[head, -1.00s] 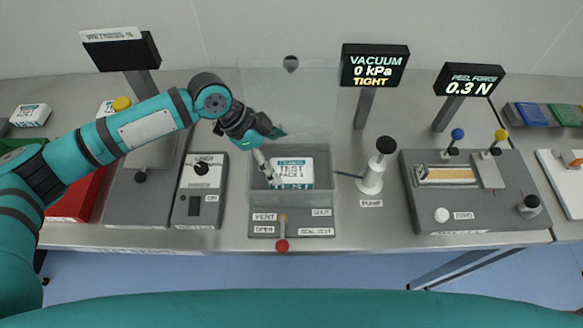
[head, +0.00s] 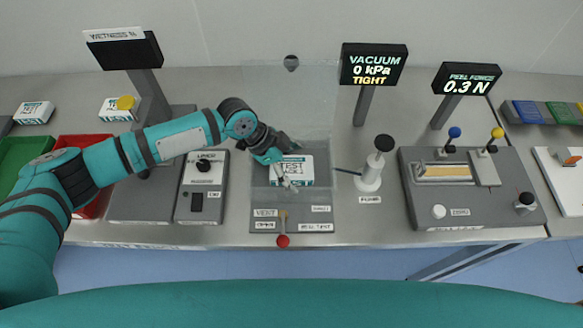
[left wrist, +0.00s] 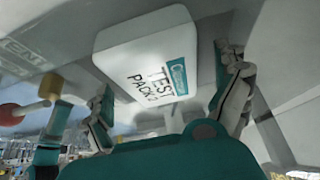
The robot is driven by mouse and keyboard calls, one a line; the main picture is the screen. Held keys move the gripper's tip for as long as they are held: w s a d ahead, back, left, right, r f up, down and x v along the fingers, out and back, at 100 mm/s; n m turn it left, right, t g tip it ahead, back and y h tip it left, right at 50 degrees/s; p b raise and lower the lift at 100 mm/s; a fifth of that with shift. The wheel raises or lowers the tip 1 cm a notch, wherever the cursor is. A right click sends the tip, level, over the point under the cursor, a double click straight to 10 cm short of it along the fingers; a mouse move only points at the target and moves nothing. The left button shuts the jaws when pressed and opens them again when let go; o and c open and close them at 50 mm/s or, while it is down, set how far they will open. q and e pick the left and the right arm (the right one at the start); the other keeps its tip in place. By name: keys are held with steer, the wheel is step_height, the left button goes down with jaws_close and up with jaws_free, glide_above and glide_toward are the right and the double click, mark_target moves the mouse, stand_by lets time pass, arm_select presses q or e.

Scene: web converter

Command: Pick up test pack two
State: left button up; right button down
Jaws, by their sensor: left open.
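Test pack two (head: 306,168) is a white pack with a teal-striped label. It lies in the clear-walled chamber (head: 262,200) at the middle of the bench. In the left wrist view my left gripper (left wrist: 168,90) is open, one finger at each side of the pack. Contact cannot be told. My right gripper is not in view.
A red-knobbed lever (head: 282,240) stands at the chamber's front. A pump (head: 372,170) and a vacuum display (head: 374,65) stand to its right, then the peel tester (head: 470,200). A sealer-like device (head: 202,190) is at left. Another white pack (head: 116,110) lies further left.

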arm_select(q)
steer(key=shift+f, duration=0.15)
steer(key=shift+f, duration=0.1)
stand_by(0.3)
steer(key=shift+s, duration=0.1)
steer(key=c, duration=1.4)
